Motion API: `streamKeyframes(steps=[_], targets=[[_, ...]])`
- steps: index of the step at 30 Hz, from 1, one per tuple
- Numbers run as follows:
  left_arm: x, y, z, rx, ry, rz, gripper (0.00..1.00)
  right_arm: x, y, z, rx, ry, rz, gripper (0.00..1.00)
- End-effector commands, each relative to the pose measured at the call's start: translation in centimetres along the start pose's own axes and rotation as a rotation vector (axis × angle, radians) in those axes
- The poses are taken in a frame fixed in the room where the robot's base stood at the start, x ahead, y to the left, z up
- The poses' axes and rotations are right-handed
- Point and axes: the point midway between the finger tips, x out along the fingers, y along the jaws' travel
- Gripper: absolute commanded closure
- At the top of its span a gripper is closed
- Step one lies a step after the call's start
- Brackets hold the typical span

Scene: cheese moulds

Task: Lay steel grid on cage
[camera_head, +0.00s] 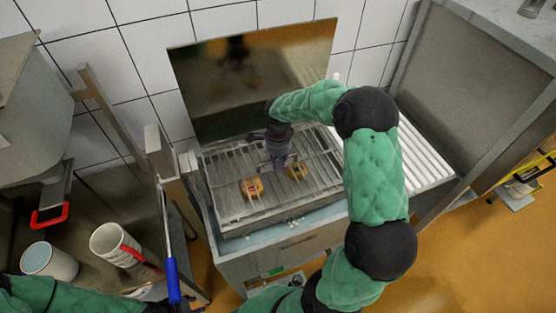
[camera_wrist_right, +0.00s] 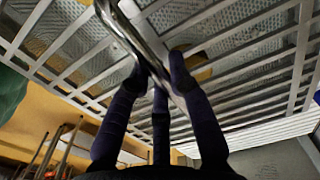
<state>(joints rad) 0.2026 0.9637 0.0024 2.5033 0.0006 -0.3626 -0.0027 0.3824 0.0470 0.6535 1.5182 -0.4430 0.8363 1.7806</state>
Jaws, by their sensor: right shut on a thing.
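A steel grid (camera_head: 228,206) of thin bars lies level over the blue-grey basin in the middle of the head view. My right gripper (camera_head: 279,162) is above its middle. In the right wrist view, the fingers (camera_wrist_right: 158,75) close around a shiny steel bar (camera_wrist_right: 150,55), with the pale grid bars (camera_wrist_right: 85,48) behind it. Perforated grey surfaces and orange patches show between those bars. I cannot clearly separate the cage from the grid, or tell whether they touch.
Two orange items (camera_head: 252,188) show at the bars. A white slatted surface (camera_head: 423,158) lies to the right. A dark panel (camera_head: 250,75) stands behind.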

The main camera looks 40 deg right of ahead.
Motion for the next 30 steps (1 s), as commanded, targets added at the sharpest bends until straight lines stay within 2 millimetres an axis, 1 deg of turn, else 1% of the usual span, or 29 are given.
streamKeyframes(steps=[11,12,14,24,26,30], targets=[[0.4,-0.1,0.0,0.000,0.000,0.000,0.60,0.3,-0.2,-0.1,0.002,0.001,-0.007,1.00],[0.4,-0.1,0.0,0.000,0.000,0.000,0.60,0.2,-0.2,-0.1,0.002,0.001,-0.007,0.68],[0.3,-0.1,0.0,0.000,0.000,0.000,0.60,0.2,-0.2,-0.1,0.002,0.001,-0.006,0.52],[0.4,-0.1,0.0,0.000,0.000,0.000,0.60,0.6,0.1,0.0,-0.001,0.000,0.004,0.52],[0.4,-0.1,0.0,0.000,0.000,0.000,0.60,0.3,0.1,0.0,-0.001,0.000,0.002,0.52],[0.4,-0.1,0.0,0.000,0.000,0.000,0.60,-1.4,-0.1,0.0,0.000,0.000,-0.002,0.52]])
